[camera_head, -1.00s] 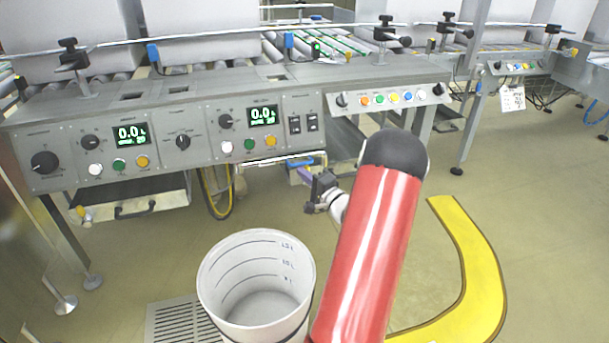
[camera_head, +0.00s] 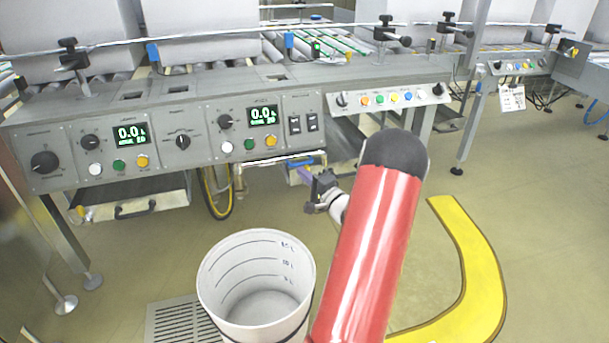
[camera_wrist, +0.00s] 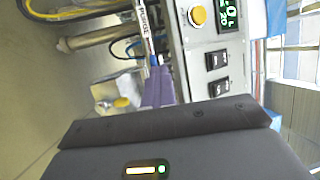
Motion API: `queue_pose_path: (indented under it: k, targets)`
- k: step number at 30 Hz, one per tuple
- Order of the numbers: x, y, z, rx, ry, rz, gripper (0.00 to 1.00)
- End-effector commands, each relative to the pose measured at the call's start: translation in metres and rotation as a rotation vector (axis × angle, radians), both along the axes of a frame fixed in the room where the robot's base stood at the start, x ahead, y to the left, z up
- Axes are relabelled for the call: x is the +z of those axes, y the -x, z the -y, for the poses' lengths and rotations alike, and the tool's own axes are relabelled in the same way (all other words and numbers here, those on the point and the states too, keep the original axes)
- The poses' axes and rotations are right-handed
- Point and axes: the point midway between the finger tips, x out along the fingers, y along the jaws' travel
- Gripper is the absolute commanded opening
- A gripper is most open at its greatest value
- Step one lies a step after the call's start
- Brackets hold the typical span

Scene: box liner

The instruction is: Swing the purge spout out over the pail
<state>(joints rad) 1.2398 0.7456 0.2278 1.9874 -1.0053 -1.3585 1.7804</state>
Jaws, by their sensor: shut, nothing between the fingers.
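The white pail (camera_head: 210,285), with level marks inside, stands open on the floor in front of the machine. A metal pipe that looks like the purge spout (camera_wrist: 95,36) runs under the panel in the wrist view, beside a bar lettered PURGE (camera_wrist: 145,22). A purple grip (camera_wrist: 158,88) continues from that bar; it shows small in the head view (camera_head: 304,173). My gripper (camera_head: 318,188) is shut and empty, close to the purple grip, right of and behind the pail. Its fingertips are hard to make out, so I cannot tell if they touch the grip.
The control panel (camera_head: 190,140) with knobs and displays overhangs this area. A yellow hose (camera_head: 212,195) hangs below it. A floor grate (camera_head: 180,322) lies left of the pail, and a yellow floor marking (camera_head: 480,270) curves at the right. My red arm covers floor right of the pail.

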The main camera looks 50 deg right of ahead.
Motion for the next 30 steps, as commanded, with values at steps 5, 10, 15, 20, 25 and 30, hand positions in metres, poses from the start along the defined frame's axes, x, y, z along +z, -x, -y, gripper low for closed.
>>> queue_pose_path:
  k: [5, 10, 15, 20, 25, 30]
  targets:
    - [0.000, 0.000, 0.000, 0.000, 0.000, 0.000, 0.07]
    - [0.000, 0.000, 0.000, 0.000, 0.000, 0.000, 0.29]
    - [0.000, 0.000, 0.000, 0.000, 0.000, 0.000, 0.31]
    - [0.000, 0.002, -0.001, 0.000, 0.000, -0.001, 0.31]
    - [-0.001, 0.022, -0.007, -0.003, -0.003, -0.001, 0.31]
    - [-0.004, 0.057, -0.021, -0.003, -0.003, -0.003, 0.31]
